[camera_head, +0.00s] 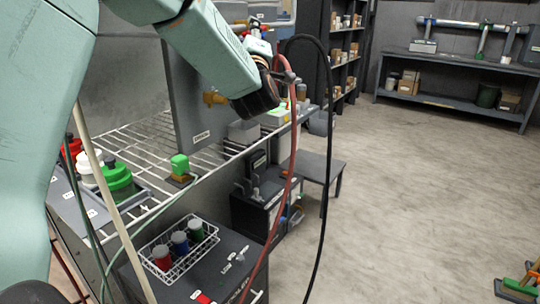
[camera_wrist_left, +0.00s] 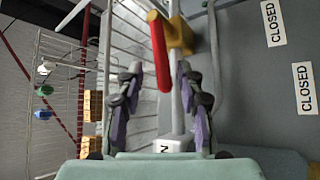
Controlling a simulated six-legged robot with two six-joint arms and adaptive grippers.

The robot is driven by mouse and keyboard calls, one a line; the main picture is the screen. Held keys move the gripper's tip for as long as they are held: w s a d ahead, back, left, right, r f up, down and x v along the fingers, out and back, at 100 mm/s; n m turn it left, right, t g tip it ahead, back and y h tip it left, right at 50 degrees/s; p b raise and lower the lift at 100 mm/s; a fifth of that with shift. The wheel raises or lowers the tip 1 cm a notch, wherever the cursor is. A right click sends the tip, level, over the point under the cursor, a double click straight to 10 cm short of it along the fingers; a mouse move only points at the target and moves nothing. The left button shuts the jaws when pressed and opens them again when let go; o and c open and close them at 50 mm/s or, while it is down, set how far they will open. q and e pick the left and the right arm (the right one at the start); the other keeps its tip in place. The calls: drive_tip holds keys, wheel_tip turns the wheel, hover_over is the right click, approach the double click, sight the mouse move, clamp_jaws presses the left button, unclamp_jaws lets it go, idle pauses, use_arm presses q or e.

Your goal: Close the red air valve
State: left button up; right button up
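The red valve handle (camera_wrist_left: 160,52) is a long bar standing nearly upright in the left wrist view, joined at its top to a brass valve body (camera_wrist_left: 181,36). My left gripper (camera_wrist_left: 158,95) is open. Its two purple-padded fingers stand on either side of the handle's lower end, with gaps visible on both sides. "CLOSED" labels (camera_wrist_left: 274,23) are on the grey panel at right. A white label ending in N (camera_wrist_left: 174,146) shows below the handle, partly hidden. In the head view my left wrist hides the handle. My right gripper is not in view.
A wire shelf (camera_head: 150,150) holds a green-capped container (camera_head: 117,177) and a small green-topped item (camera_head: 180,165). A red hose (camera_head: 292,130) and black hose (camera_head: 328,150) hang close to my left wrist. A wire basket (camera_head: 180,268) sits below. Open floor lies right.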

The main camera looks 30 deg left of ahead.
use_arm(q)
drive_tip(key=d+v, duration=0.1)
drive_tip(key=v, duration=0.5)
drive_tip(key=d+f+m+g+h, duration=0.1)
drive_tip(key=d+f+m+h, duration=0.1)
drive_tip(key=f, duration=0.7)
drive_tip(key=s+d+f+m+g+h, duration=0.1)
drive_tip(key=f+m+h, duration=0.3)
drive_tip(key=f, duration=0.5)
drive_tip(key=s+d+f+m+g+h, duration=0.1)
drive_tip(key=f+m, duration=0.4)
drive_tip(key=f, duration=0.5)
drive_tip(key=shift+s+d+m+g+h+b, duration=0.25)
drive_tip(key=shift+d+m+g+h+b, duration=0.15)
drive_tip(key=shift+d+g+h, duration=0.7)
drive_tip(key=shift+d+f, duration=0.1)
drive_tip(key=shift+d, duration=0.05)
drive_tip(key=shift+c, duration=0.4)
